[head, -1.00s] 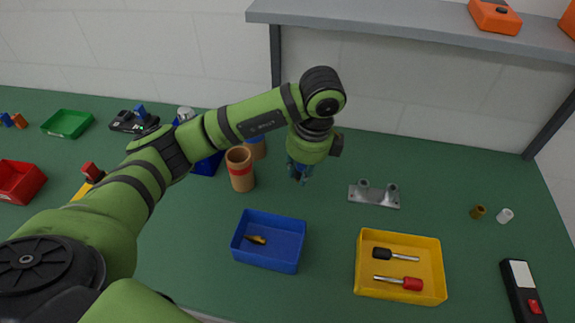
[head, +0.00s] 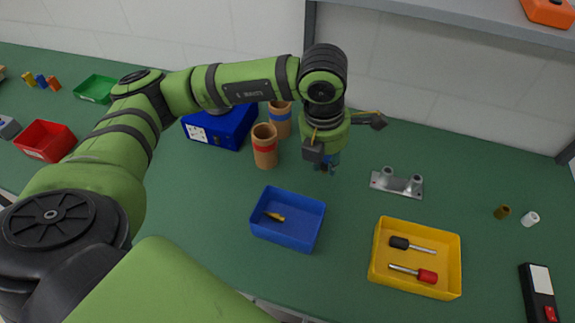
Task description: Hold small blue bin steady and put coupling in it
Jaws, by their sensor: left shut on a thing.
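The small blue bin (head: 290,233) sits on the green bench, front centre, with a small yellow-brown piece (head: 274,216) inside. My left gripper (head: 326,166) points down behind the bin's far right corner, apart from it. It is shut on a small dark, bluish part that its fingers mostly hide; I cannot tell whether this is the coupling. A brass-coloured cylinder (head: 501,212) and a white cylinder (head: 530,219) stand at the right. My right gripper is not in view.
A yellow tray (head: 376,262) with two screwdrivers lies right of the bin. A metal bracket (head: 397,184) with two posts stands behind it. Cardboard tubes (head: 265,147) and a larger blue box (head: 220,127) are left of the gripper. A grey shelf (head: 450,20) overhangs the back.

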